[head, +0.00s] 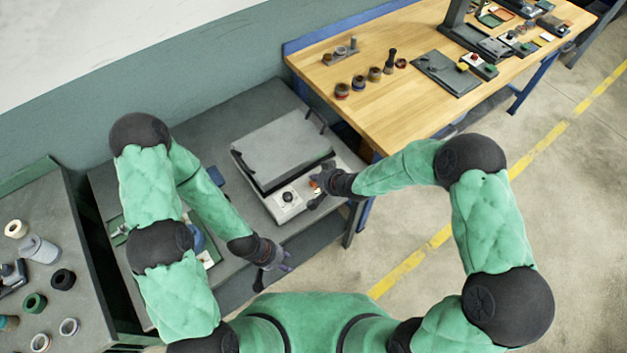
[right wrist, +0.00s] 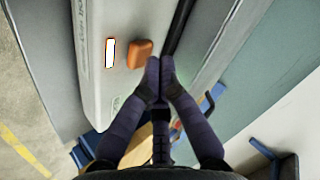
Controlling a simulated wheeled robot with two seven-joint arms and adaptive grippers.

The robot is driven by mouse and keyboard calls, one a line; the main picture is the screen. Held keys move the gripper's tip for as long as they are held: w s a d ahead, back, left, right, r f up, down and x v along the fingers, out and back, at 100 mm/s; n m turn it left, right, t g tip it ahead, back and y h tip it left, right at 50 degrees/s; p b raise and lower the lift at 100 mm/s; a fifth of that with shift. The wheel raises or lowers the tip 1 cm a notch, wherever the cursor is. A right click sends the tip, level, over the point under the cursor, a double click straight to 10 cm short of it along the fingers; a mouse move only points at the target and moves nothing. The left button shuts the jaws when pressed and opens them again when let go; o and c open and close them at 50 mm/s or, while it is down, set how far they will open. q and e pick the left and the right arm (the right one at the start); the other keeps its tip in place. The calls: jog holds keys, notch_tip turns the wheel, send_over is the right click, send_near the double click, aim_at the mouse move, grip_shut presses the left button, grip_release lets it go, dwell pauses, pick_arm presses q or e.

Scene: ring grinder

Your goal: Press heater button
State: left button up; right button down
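The heater (head: 284,149) is a grey box with a flat top plate on the dark grey bench. Its light front panel (head: 283,207) has a round dark knob (head: 288,196) and a glowing orange spot near my right gripper (head: 312,194). In the right wrist view, the orange button (right wrist: 139,53) sticks out of the panel beside a bright white, orange-edged light (right wrist: 110,52). My right gripper's fingertips (right wrist: 160,70) are together and empty, just right of the button; contact is unclear. My left gripper (head: 272,276) has spread fingers and is empty, in front of the bench edge.
A wooden workbench (head: 405,101) with several rings and tools stands at the back right. A grey table (head: 77,249) with several rings and a clear jar (head: 40,249) is at the left. The floor (head: 565,190) at the right is clear.

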dwell(0.4)
jog(key=shift+f+b, duration=0.4)
jog(key=shift+f, duration=0.1)
jog(key=shift+s, duration=0.1)
jog(key=shift+r+p, duration=0.3)
jog(key=shift+r, duration=0.1)
jog(key=shift+r+p, duration=2.35)
jog(key=shift+r, duration=0.75)
jog(key=shift+f, duration=0.15)
